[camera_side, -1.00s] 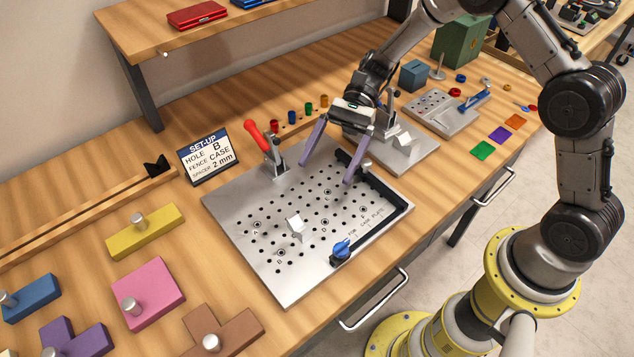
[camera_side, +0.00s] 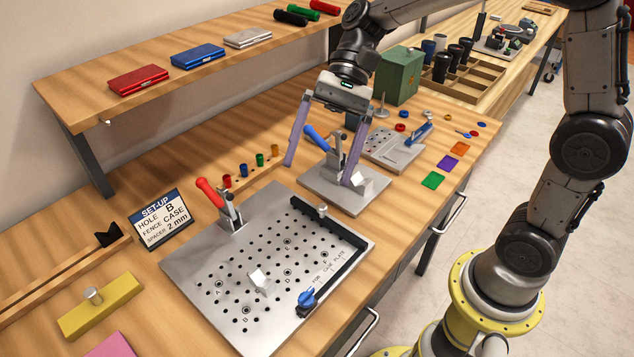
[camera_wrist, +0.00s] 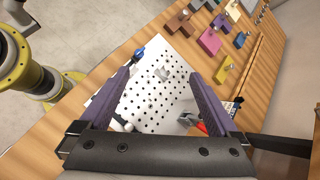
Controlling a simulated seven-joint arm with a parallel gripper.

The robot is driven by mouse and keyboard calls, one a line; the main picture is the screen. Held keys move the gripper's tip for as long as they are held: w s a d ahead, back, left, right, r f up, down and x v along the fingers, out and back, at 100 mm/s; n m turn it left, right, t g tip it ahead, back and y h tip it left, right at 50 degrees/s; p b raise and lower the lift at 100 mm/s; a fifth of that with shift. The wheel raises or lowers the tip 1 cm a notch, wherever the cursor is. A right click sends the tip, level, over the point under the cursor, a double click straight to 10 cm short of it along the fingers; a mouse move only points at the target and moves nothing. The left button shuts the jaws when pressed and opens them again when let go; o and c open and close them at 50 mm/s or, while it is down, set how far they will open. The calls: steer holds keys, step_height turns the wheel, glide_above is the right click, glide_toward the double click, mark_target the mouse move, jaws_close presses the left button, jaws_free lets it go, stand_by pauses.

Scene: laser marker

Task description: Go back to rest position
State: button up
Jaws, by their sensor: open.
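My gripper (camera_side: 322,172) is open and empty, with its two purple fingers spread wide. In the side view it is raised, in front of or above the small fixture with the blue-handled clamp (camera_side: 318,139). In the wrist view my gripper (camera_wrist: 165,92) points toward the perforated plate (camera_wrist: 140,98), which lies below and beyond the fingers. The perforated plate (camera_side: 200,262) carries a red-handled clamp (camera_side: 210,193), a black fence (camera_side: 335,228), a blue knob (camera_side: 306,297) and a small metal block (camera_side: 258,280).
A set-up sign (camera_side: 163,219) stands left of the plate. A shelf (camera_side: 100,75) holds red, blue and silver cases at the back. A green box (camera_side: 398,75) stands behind my gripper. A yellow block (camera_side: 100,307) lies at the front left.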

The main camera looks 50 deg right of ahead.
steer(key=s+d+r+n+t+h, duration=0.2)
steer(key=s+d+n+t+h, duration=0.4)
steer(key=s, duration=0.6)
steer(key=s+d+f+n+t+h, duration=0.2)
steer(key=d+n+h, duration=0.1)
steer(key=d, duration=0.5)
steer(key=shift+f, duration=0.4)
